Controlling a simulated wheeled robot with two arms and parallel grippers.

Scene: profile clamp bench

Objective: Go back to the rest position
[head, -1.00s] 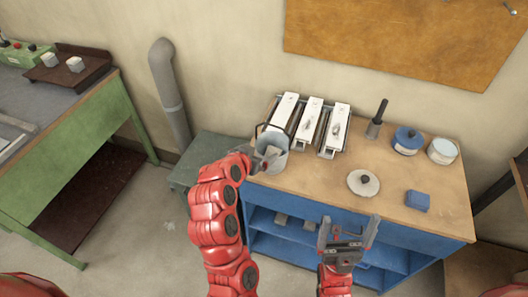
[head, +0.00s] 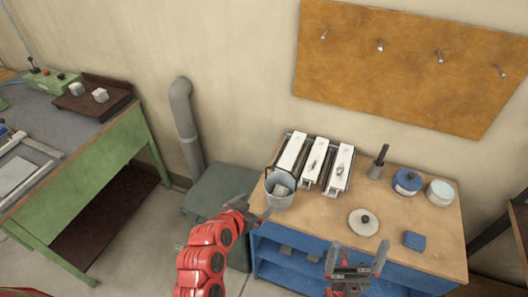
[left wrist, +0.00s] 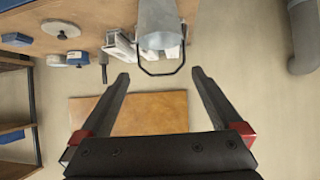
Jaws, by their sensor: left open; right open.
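My left gripper (head: 252,214) is at the left front corner of the wooden-topped bench, just left of and below the grey bucket (head: 279,200). In the left wrist view its two fingers (left wrist: 162,82) are spread apart with nothing between them. The bucket also shows in that view (left wrist: 158,22), beyond the fingers, with its dark handle hanging out. Some light blocks lie inside the bucket. My right gripper (head: 354,262) is in front of the bench, its fingers spread and empty.
The bench (head: 325,215) bears several clamp fixtures with white profiles (head: 315,161), a dark-handled tool (head: 378,163), blue and white tins (head: 407,182), a round lid (head: 363,222) and a blue block (head: 414,241). A green-framed table (head: 90,150) stands left. A grey-green box (head: 215,203) stands between.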

